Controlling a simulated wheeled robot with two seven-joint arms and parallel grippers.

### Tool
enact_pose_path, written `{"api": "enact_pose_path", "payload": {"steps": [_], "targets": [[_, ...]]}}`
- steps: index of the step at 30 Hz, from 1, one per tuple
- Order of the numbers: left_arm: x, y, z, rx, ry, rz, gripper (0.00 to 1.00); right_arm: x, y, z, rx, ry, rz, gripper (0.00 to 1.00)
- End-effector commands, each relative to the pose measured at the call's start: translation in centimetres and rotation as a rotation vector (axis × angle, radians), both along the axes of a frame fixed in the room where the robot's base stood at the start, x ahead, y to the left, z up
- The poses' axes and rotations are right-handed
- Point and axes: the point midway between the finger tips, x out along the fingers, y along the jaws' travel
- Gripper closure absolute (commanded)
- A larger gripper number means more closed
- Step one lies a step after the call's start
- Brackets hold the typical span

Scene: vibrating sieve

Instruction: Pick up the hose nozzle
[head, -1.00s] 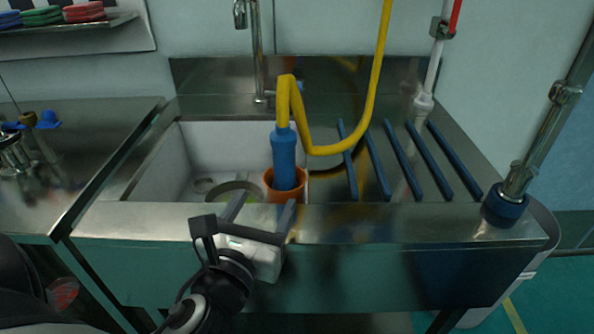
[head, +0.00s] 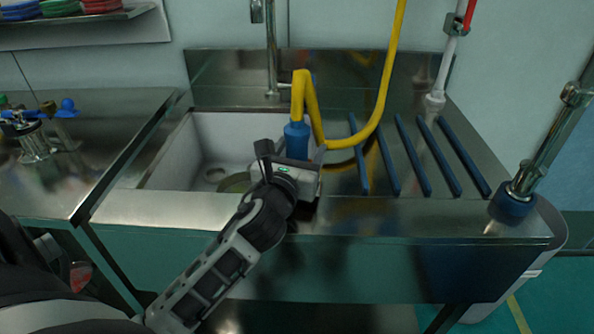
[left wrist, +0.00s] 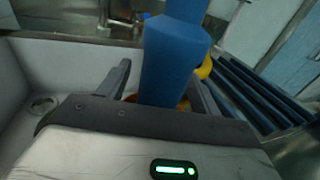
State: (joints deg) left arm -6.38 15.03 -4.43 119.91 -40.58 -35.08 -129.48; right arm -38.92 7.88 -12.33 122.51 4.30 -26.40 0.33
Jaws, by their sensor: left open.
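The blue hose nozzle (head: 297,139) stands upright at the right end of the white sink, on the end of the yellow hose (head: 381,95). My left gripper (head: 293,155) is open at the nozzle, and its body hides the nozzle's lower part in the head view. In the left wrist view the nozzle (left wrist: 172,62) stands between the two open fingers, with no clear contact. A bit of the orange holder shows low behind it (left wrist: 182,104). My right gripper is not in view.
The white sink basin (head: 228,135) lies left of the nozzle. Several blue bars (head: 410,155) lie on the steel drainboard at right. A tap (head: 271,50) rises behind the basin. A steel pole with a blue foot (head: 514,203) stands at the right corner.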

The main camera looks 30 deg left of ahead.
Motion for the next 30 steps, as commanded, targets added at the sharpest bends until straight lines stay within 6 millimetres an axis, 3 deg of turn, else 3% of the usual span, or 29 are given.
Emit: {"api": "enact_pose_path", "payload": {"steps": [8, 13, 23, 30], "targets": [[0.3, 0.1, -0.1, 0.0, 0.001, 0.0, 0.39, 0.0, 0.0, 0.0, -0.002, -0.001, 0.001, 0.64], [0.3, 0.1, -0.1, 0.0, 0.001, 0.0, 0.85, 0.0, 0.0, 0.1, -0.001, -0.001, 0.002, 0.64], [0.3, 0.1, 0.2, 0.001, -0.002, 0.0, 0.84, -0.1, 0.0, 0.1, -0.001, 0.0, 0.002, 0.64], [0.3, 0.1, 2.6, 0.003, -0.005, 0.0, 0.84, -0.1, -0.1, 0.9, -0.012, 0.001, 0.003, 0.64]]}}
